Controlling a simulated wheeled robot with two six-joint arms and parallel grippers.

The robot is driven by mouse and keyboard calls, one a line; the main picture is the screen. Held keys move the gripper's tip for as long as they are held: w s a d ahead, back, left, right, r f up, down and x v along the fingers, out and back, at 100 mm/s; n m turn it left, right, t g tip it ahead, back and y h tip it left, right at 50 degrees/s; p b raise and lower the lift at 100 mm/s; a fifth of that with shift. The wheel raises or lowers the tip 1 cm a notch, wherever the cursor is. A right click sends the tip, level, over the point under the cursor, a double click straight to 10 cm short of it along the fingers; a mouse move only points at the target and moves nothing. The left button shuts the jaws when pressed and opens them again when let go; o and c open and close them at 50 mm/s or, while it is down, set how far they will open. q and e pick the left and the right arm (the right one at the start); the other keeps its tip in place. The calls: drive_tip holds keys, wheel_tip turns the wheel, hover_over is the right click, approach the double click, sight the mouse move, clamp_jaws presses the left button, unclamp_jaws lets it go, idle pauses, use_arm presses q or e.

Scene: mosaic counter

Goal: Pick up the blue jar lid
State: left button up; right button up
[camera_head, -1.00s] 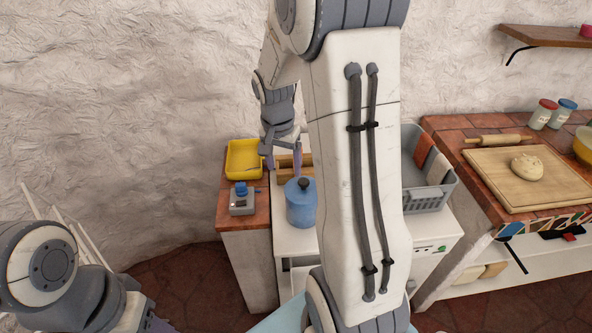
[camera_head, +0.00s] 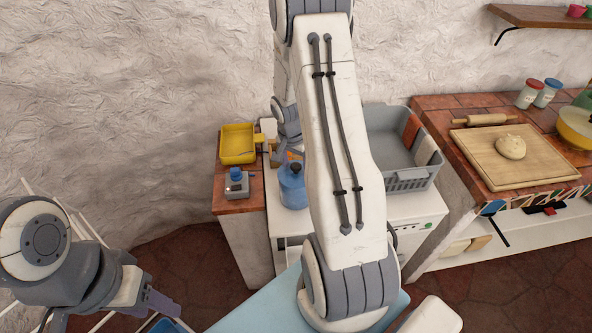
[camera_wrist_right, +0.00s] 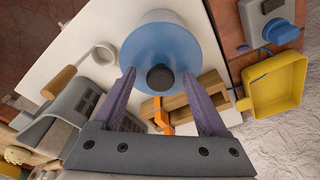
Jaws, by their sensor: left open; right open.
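A blue jar (camera_head: 293,192) with a round blue lid and a dark knob stands on the white appliance top, partly hidden by my right arm. In the right wrist view the blue lid (camera_wrist_right: 140,52) is seen from above, with its dark knob (camera_wrist_right: 160,78) between the two purple fingertips. My right gripper (camera_wrist_right: 158,84) is open around the knob in that view; I cannot tell whether it touches. In the head view it is mostly hidden behind my arm. My left gripper (camera_head: 155,300) is open and empty at the lower left, away from the jar.
A wooden box (camera_wrist_right: 180,104) sits close beside the jar. A yellow tray (camera_head: 239,143) and a grey device with a blue top (camera_head: 236,184) are to its left, a grey basket (camera_head: 415,178) to its right. A smaller blue-lidded jar (camera_head: 546,93) stands at far right.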

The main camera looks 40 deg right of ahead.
drive_tip(key=shift+f, duration=0.4)
clamp_jaws()
drive_tip(key=shift+w+r, duration=0.1)
